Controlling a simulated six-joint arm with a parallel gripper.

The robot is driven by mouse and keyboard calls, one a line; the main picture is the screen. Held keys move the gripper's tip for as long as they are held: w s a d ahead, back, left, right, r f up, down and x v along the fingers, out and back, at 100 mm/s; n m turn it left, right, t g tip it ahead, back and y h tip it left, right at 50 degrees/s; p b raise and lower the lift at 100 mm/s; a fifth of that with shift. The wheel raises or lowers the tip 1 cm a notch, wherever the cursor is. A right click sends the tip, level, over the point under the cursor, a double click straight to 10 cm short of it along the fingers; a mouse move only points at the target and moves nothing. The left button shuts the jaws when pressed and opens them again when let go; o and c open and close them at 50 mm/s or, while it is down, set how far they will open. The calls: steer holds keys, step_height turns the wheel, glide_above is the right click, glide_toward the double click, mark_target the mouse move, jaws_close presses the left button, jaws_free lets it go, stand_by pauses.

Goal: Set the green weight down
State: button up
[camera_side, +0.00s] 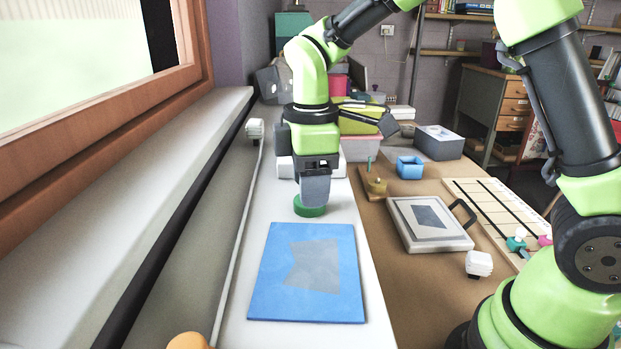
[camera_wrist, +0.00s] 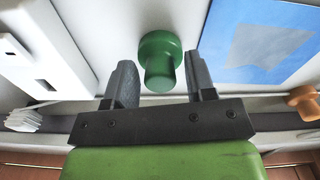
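The green weight (camera_side: 309,207) is a round disc with a narrower knob. In the side view it appears to sit on the white surface, behind the blue board (camera_side: 262,290). My gripper (camera_side: 315,190) points down right over it, and its fingers hide the knob in that view. In the wrist view the weight (camera_wrist: 160,48) is between the two fingers of my gripper (camera_wrist: 160,75). A gap shows on each side of the knob, so the fingers are open and apart from it. The blue board (camera_wrist: 225,70) carries a grey patch.
A tan work surface to the right holds a pale framed board with a black handle (camera_side: 405,232), a blue open box (camera_side: 410,167), a brass-coloured object (camera_side: 376,188) and a white block (camera_side: 479,264). An orange object (camera_side: 188,341) is at the front edge. A window ledge (camera_side: 150,190) runs along the left.

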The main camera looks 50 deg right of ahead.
step_height(320, 180, up, 11)
steer(key=s+d+m+t+y, duration=0.2)
steer(key=s+m+t, duration=0.5)
steer(key=s+m, duration=0.8)
steer(key=shift+s+d+f, duration=0.15)
steer(key=shift+s+f, duration=0.3)
steer(key=shift+s, duration=0.5)
